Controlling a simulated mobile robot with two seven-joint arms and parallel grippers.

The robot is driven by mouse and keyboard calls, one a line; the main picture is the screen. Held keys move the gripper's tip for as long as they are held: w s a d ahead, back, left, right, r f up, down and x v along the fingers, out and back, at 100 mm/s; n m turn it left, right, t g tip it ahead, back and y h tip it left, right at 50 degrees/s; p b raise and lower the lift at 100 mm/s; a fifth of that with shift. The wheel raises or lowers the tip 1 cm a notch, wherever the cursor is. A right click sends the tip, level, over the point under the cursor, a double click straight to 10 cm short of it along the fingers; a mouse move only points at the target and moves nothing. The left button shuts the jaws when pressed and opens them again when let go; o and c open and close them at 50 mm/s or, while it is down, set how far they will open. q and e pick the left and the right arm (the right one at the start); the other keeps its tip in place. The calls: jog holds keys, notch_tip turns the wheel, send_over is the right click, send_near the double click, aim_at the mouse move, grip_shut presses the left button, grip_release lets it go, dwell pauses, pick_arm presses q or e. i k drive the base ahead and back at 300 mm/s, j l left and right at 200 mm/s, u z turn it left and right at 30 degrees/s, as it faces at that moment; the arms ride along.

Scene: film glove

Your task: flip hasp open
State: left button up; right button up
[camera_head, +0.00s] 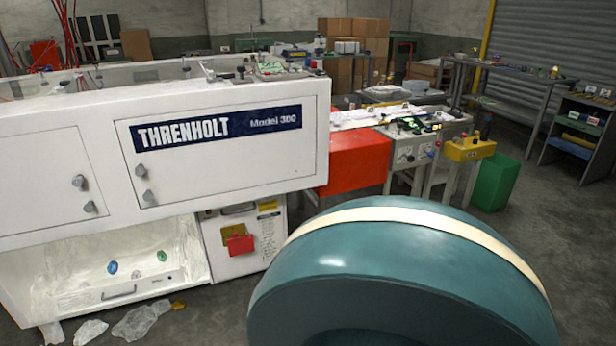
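No hasp can be made out for certain. A white cabinet panel (222,263) stands low under the right end of the big white machine. On it are a red tag or plate (239,244), a small yellow piece (236,229) just above it, and a dark-edged yellow fitting (238,208) near the top. These are too small to tell whether any is a hasp or how it stands. Neither of my grippers is in view.
The white Threnholt machine (255,165) fills the left, with knobbed doors. Below it is an open bay with a handled drawer (120,293). Clear plastic scraps (140,320) lie on the floor. A red panel (358,160), yellow box (468,149) and green bin (495,182) stand right.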

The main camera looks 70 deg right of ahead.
aim_at(237, 245)
jog(key=z, duration=2)
jog(key=i+j+z, duration=0.15)
jog(key=z, duration=0.2)
jog(key=i+j+z, duration=0.15)
jog(key=z, duration=0.2)
jog(key=i+j+z, duration=0.1)
jog(key=j+z, duration=0.25)
jog(key=i+j, duration=0.15)
jog(key=j, duration=0.25)
jog(key=i+j+z, duration=0.1)
jog(key=j, duration=0.3)
jog(key=i+j, duration=0.2)
jog(key=j, duration=0.25)
jog(key=z, duration=0.05)
